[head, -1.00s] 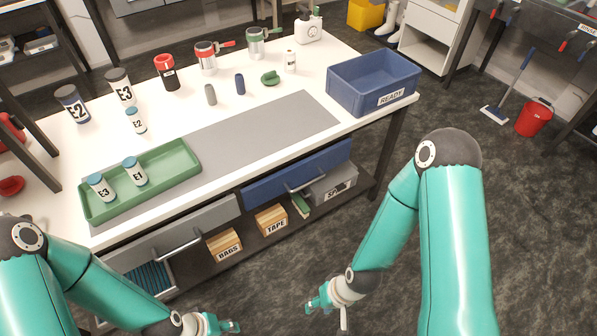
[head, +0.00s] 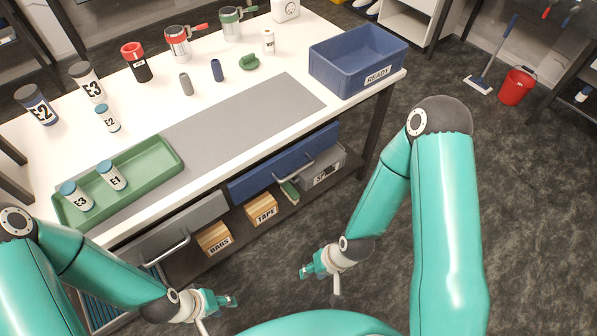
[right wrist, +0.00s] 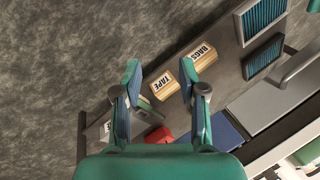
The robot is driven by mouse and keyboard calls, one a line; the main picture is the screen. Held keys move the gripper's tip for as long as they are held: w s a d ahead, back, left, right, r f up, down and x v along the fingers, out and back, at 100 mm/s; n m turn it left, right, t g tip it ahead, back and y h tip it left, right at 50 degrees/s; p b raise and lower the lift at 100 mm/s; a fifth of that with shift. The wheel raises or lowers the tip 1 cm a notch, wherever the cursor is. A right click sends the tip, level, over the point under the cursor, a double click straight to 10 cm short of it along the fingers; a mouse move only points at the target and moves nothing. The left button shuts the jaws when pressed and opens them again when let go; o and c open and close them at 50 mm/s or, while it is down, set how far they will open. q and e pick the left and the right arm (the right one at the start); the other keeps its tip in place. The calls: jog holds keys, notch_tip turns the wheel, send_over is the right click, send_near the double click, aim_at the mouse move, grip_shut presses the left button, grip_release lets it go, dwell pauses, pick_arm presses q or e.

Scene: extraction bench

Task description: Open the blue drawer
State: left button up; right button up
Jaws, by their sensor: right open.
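The blue drawer (head: 250,182) is under the right half of the white bench and looks shut, with a pale bar handle (head: 293,172) on its front. Part of the blue drawer also shows in the right wrist view (right wrist: 228,134), beyond the right finger. My right gripper (head: 305,271) is open and empty, low in front of the bench and apart from the handle. Its two spread fingers show in the right wrist view (right wrist: 163,85). My left gripper (head: 232,300) is low in front of the grey drawer, apart from it; its jaws are too small to read.
A grey drawer (head: 150,238) sits left of the blue one. Below, a shelf holds a BAGS box (head: 214,239), a TAPE box (head: 261,210) and a grey bin (head: 325,170). A green tray (head: 165,149) and a blue READY bin (head: 340,75) stand on top. The floor in front is clear.

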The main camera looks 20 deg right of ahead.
jog(key=w+d+f+m+t+b, duration=0.3)
jog(key=w+f+t+b, duration=0.35)
jog(key=w, duration=0.55)
jog(key=m+t+y+b, duration=0.3)
jog(key=t+y+b, duration=0.55)
jog(key=b, duration=1.65)
send_near(297, 172)
jog(key=shift+g+y, duration=0.55)
jog(key=shift+g, duration=0.25)
jog(key=b+x, duration=0.1)
jog(key=x, duration=0.2)
jog(key=b+x, duration=0.1)
jog(key=x, duration=0.2)
jog(key=w+d+x, duration=0.1)
jog(key=x, duration=0.3)
jog(key=shift+w+f+b, duration=0.1)
jog(key=shift+f+b, duration=0.1)
jog(key=shift+b, duration=0.2)
grip_shut()
